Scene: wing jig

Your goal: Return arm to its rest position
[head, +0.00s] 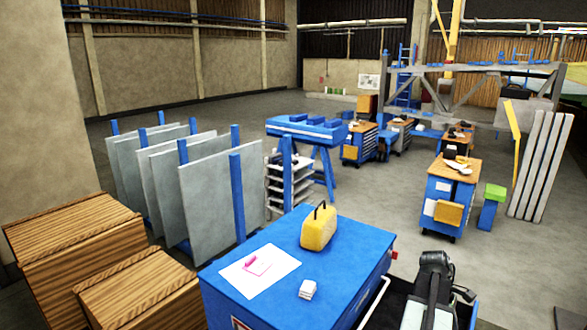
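A dark, folded shape that looks like my arm (433,283) shows at the bottom right of the head view. It is beside the right side of a blue-topped cabinet (345,250). I cannot make out the two fingers of my gripper, nor whether it holds anything. No part of the arm is seen touching the cabinet.
On the cabinet are a yellow case (318,228), a paper sheet (259,270) with a pink mark and a small white block (307,289). Wooden crates (75,232) and upright grey panels (221,198) stand left. Open floor (385,205) lies beyond the cabinet.

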